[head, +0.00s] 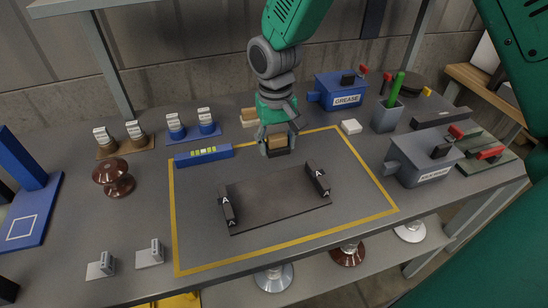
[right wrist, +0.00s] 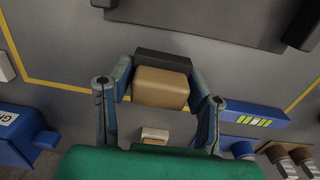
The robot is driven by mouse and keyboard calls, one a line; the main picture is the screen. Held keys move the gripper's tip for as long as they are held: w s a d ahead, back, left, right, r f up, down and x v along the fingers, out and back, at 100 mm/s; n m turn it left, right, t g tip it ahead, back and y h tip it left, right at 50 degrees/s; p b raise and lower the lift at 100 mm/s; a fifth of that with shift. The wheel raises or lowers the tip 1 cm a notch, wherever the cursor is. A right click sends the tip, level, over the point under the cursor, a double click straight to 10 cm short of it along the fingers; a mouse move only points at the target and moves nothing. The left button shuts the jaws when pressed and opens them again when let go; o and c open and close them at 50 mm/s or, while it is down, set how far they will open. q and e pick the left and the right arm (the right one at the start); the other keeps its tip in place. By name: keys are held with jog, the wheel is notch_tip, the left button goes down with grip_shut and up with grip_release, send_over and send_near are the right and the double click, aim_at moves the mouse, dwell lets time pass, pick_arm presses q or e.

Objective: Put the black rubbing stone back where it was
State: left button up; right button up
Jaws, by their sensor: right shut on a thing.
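My right gripper (head: 277,142) comes down from above near the back edge of the yellow outline. It is shut on a tan-backed block with a black face, which looks like the black rubbing stone (head: 278,152). In the right wrist view, my right gripper (right wrist: 160,88) has one finger on each side of the stone (right wrist: 160,87), and its black part shows at the far side. I cannot tell whether the stone touches the table. A tan and cream block (head: 249,117) lies behind the gripper. My left gripper is not in view.
A dark plate (head: 280,205) with two black blocks marked A lies inside the yellow outline. A blue level (head: 204,155) is at left, a blue grease box (head: 341,92) behind, a grey box (head: 424,160) at right. A white block (head: 351,127) lies near the outline's back right corner.

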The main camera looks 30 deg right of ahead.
aim_at(279, 162)
jog(key=f, duration=0.2)
jog(key=d+f, duration=0.1)
jog(key=f, duration=0.1)
jog(key=shift+b, duration=0.35)
jog(key=shift+a, duration=0.15)
jog(key=o, duration=1.3)
jog(key=shift+a, duration=0.15)
